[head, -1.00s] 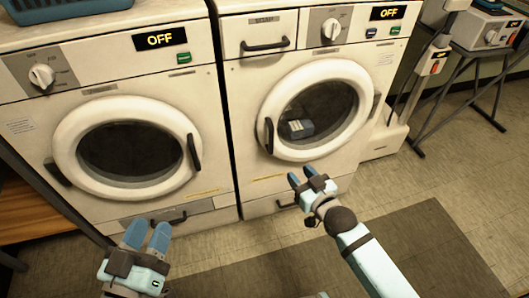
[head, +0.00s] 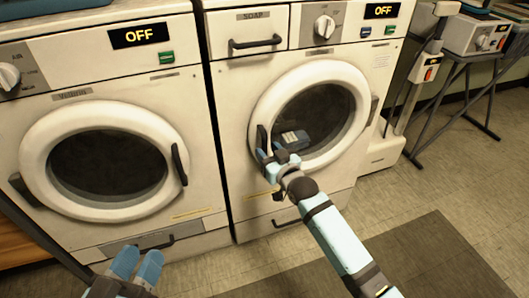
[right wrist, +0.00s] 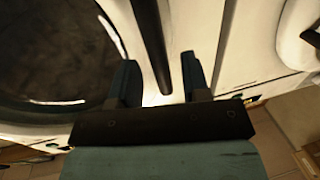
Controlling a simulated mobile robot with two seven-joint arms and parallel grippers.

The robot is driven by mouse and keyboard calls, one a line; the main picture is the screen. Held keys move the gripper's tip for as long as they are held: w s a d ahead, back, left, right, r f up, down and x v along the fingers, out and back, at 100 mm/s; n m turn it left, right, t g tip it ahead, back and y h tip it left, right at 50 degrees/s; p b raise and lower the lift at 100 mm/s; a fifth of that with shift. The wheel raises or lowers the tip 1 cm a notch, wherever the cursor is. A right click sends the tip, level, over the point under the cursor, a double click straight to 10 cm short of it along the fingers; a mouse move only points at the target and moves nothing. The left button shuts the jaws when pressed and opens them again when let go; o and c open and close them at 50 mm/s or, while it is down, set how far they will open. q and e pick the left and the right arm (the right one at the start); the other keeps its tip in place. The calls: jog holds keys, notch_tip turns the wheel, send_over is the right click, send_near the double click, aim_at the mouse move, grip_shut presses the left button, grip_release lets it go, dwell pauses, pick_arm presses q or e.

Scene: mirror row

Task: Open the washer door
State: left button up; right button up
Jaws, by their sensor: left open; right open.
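The washer (head: 225,110) is the white machine on the right with a soap drawer (head: 250,30) and a display reading OFF. Its round door (head: 315,72) is closed, with a dark handle (head: 261,137) on its left side. A small grey-blue item (head: 293,138) shows behind the glass. My right gripper (head: 271,158) is open at the lower part of this handle. In the right wrist view the dark handle (right wrist: 150,45) runs down between my open fingers (right wrist: 161,78); contact is unclear. My left gripper (head: 136,264) is open and empty, low in front of the left machine.
A similar white machine (head: 190,110) stands left, its round door closed and its display OFF. A stand with a grey device (head: 478,38) is at the far right. The tiled floor (head: 390,195) in front of the washer is clear, with a dark mat (head: 430,255).

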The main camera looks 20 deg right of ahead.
jog(key=shift+x, duration=1.05)
pick_arm(q)
jog(key=shift+f+g, duration=0.3)
jog(key=shift+f, duration=0.2)
pick_arm(e)
grip_shut()
pick_arm(q)
jog(key=shift+r, duration=0.1)
pick_arm(e)
jog(key=shift+s, duration=0.1)
